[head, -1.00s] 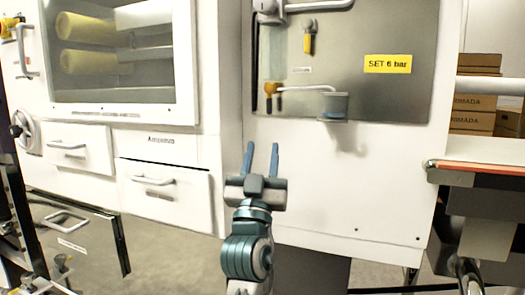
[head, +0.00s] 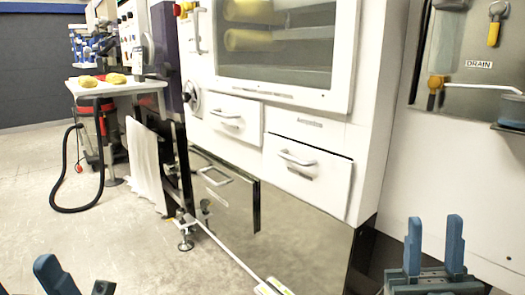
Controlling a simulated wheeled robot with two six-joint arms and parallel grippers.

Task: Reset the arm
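My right gripper (head: 435,240) shows at the lower right of the head view. Its two blue fingers point up and stand apart with nothing between them. It is in front of the white cabinet's lower right part. My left gripper (head: 77,284) shows only at the bottom left edge. Two finger ends stand well apart over the floor, with nothing seen between them. The rest of the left gripper is cut off by the frame.
A white machine with a window, two drawers (head: 309,169) and an open steel lower door (head: 225,198) fills the middle. A DRAIN panel (head: 479,64) is at the right. A white table (head: 115,87) and black hose (head: 101,180) stand left. The left floor is mostly clear.

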